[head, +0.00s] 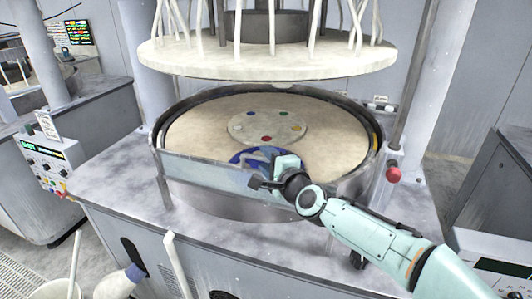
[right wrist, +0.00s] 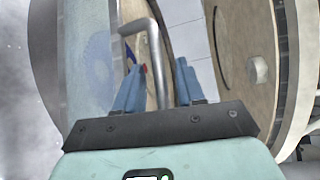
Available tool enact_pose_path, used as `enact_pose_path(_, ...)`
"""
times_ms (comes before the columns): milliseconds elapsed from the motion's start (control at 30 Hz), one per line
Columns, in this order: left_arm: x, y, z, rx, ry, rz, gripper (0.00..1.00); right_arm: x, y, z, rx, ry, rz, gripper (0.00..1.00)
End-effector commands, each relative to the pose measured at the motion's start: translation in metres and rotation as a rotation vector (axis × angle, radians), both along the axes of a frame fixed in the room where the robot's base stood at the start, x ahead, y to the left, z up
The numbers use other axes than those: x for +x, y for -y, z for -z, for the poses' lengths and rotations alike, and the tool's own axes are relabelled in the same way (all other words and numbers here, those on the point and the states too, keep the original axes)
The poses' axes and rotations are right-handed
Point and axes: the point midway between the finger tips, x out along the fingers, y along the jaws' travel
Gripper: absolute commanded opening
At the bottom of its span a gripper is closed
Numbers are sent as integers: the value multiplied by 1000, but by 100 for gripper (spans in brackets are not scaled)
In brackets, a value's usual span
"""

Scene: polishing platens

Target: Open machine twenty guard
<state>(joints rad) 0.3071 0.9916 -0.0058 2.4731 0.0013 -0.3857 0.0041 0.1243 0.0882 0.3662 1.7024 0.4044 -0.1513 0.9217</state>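The guard (head: 205,174) is a translucent curved panel along the front rim of the round platen basin, and it stands upright in place. In the right wrist view the guard (right wrist: 88,75) is the pale band left of the fingers. A bent metal handle (right wrist: 153,60) stands beside it. My right gripper (head: 262,182) is at the guard's front. Its two blue fingers (right wrist: 158,72) are apart, with the handle between them in the picture; I cannot tell whether they touch it. My left gripper is not in view. No machine number is readable.
A red knob (head: 393,174) is on the post at right. A control panel (head: 45,160) is at left. A white bucket (head: 60,288) stands at front left.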

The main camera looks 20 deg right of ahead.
Motion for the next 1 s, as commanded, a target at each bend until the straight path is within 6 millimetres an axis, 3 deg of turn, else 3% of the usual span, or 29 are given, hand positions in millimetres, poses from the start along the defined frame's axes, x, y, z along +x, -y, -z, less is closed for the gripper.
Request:
enact_pose_path(400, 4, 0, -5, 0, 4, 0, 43, 10, -2, 3, 0, 0, 0, 38)
enact_pose_path(433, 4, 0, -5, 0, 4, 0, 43, 10, -2, 3, 0, 0, 0, 35)
enact_pose_path(533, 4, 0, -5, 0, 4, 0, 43, 10, -2, 2, 0, 0, 0, 3)
enact_pose_path(567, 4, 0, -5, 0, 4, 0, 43, 10, -2, 2, 0, 0, 0, 0)
enact_pose_path(1000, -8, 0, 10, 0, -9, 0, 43, 5, -5, 4, -18, 27, 0, 0)
